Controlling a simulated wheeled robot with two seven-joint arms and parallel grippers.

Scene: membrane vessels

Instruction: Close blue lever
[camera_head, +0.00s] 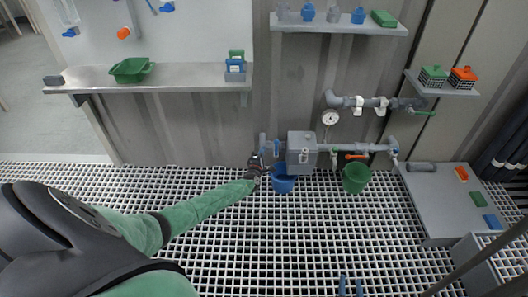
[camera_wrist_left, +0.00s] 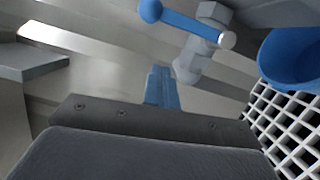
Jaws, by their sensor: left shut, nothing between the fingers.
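The blue lever (camera_head: 276,148) is on the left end of the low wall pipe, just left of the grey box. In the left wrist view the blue lever (camera_wrist_left: 190,22) runs as a bar with a round knob at its left end, across a grey valve body (camera_wrist_left: 196,58). My left gripper (camera_head: 262,165) is beside the valve, close to the lever. In the left wrist view its blue fingers (camera_wrist_left: 161,86) are together and empty, with a gap between them and the lever. My right gripper (camera_head: 350,287) shows only two blue fingertips, apart, at the bottom edge.
A blue bucket (camera_head: 284,184) hangs or stands below the valve, and a green bucket (camera_head: 356,180) is further right. A grey box (camera_head: 302,152) sits on the pipe. An orange lever (camera_head: 357,156) and a green lever (camera_head: 425,113) are to the right. The grating floor is clear in front.

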